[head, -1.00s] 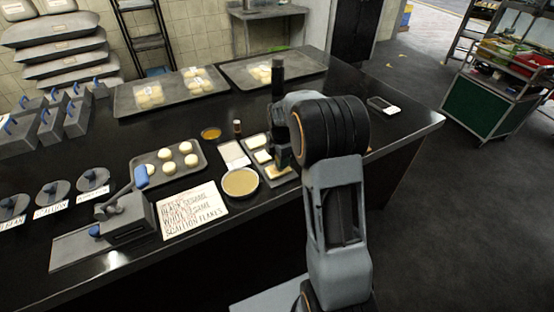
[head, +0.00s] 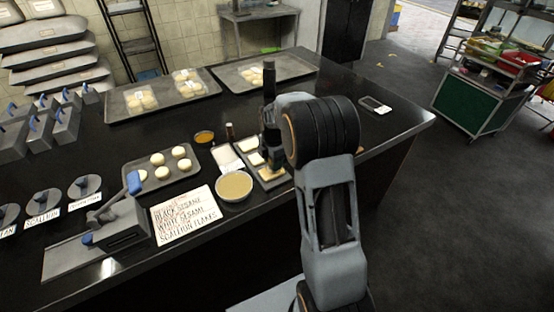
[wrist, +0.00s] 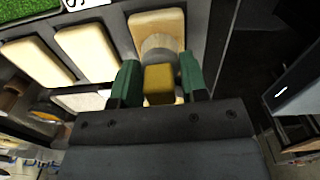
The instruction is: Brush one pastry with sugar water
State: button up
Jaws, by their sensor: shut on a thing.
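My gripper (wrist: 159,72) is shut on a brush with a yellowish handle (wrist: 158,84) between its green fingers. The brush's pale bristles (wrist: 160,46) lie over the lower part of a rectangular pastry (wrist: 158,22) in the wrist view; I cannot tell whether they touch it. Two more pastries (wrist: 88,51) (wrist: 38,62) lie to the left on the same dark tray. In the head view my gripper (head: 271,151) is over this tray, partly hiding it, with a pastry (head: 271,173) showing at its near end. A bowl of tan liquid (head: 235,186) stands left of the tray.
A small orange bowl (head: 204,137), a tray of round buns (head: 163,166) and a handwritten sign (head: 186,216) are to the left. Bun trays (head: 165,92) lie behind. The black counter (head: 340,125) is mostly clear on the right, apart from a small device (head: 375,105).

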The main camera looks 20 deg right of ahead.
jog(key=shift+a, duration=0.35)
jog(key=shift+a, duration=0.1)
jog(key=shift+s+a, duration=0.2)
jog(key=shift+a, duration=1.15)
jog(key=shift+d, duration=0.15)
jog(key=shift+w+d+p, duration=0.2)
jog(key=shift+d, duration=1.3)
jog(key=shift+w+d+p, duration=0.15)
jog(key=shift+d, duration=1.3)
notch_tip(320, 180, up, 6)
jog(key=p, duration=0.4)
